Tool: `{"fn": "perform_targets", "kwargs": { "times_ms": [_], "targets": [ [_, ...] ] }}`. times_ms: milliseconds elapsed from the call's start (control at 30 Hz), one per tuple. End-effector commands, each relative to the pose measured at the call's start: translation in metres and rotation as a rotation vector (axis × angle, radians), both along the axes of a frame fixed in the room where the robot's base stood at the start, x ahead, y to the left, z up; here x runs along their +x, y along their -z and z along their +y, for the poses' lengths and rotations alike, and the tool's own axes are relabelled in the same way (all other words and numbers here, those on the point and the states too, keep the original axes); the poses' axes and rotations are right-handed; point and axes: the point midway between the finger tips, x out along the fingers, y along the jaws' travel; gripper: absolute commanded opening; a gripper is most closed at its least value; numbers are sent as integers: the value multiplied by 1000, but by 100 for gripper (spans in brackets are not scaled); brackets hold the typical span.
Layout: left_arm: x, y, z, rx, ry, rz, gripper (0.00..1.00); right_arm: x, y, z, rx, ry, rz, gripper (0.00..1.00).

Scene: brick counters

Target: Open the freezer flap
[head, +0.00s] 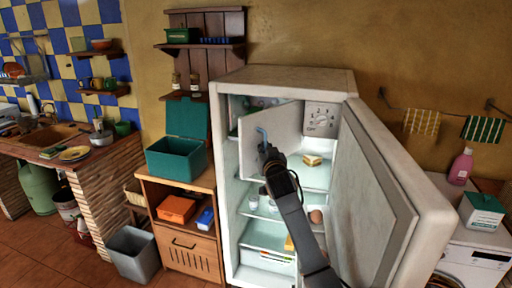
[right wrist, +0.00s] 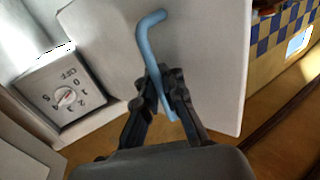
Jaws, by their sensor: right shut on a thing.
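The fridge (head: 285,77) stands with its main door (head: 375,190) wide open to the right. Inside at the top, the white freezer flap (head: 272,118) stands partly open, its left side swung out and a gap showing into the compartment behind. A light-blue bent handle (head: 262,134) is on the flap; it also shows in the right wrist view (right wrist: 144,45). My right gripper (head: 268,152) is shut on the handle's lower part, and its fingers (right wrist: 167,95) straddle it in the right wrist view. My left gripper is not in view.
The dial panel (head: 322,119) sits right of the flap. Food (head: 313,160) and an egg (head: 316,216) rest on the shelves below. A wooden cabinet (head: 185,240) with a teal box (head: 176,160) stands close on the left.

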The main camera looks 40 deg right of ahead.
Motion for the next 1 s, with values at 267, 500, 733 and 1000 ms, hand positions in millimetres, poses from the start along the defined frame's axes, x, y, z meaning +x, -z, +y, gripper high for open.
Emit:
{"fn": "perform_targets", "kwargs": {
  "times_ms": [267, 500, 733, 1000],
  "targets": [
    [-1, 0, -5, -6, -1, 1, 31, -1, 3, 1, 8, -5, 2, 0],
    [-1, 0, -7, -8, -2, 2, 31, 0, 4, 1, 7, -5, 3, 16],
    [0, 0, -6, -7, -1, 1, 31, -1, 2, -1, 4, -2, 1, 16],
    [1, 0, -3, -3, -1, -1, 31, -15, 2, 6, 2, -3, 0, 16]
  ]
}}
